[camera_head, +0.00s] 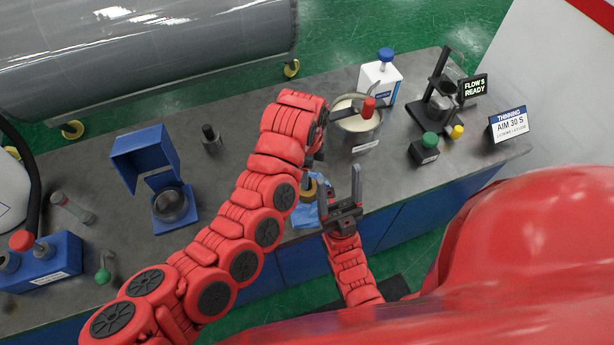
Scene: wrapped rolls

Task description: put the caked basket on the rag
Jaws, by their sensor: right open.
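A dark round basket-like part (171,204) sits in a blue housing (182,221) left of my left arm; I cannot tell whether it is caked. A blue rag (305,216) lies near the counter's front edge, partly hidden. A small brass-coloured round thing (308,189) shows at the rag's back edge, beneath my left wrist; its contact with the rag is unclear. My left gripper is mostly hidden by its own wrist, and its jaws cannot be made out. My right gripper (341,188) is open and empty, fingers pointing up the picture, just right of the rag.
A metal pot (354,134) of pale liquid, with a red-handled bar across it, stands behind my grippers. A white blue-capped container (380,82), a black stand (437,104) and a green-knobbed box (424,149) are right. A dark bottle (211,138) stands left. Counter between is clear.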

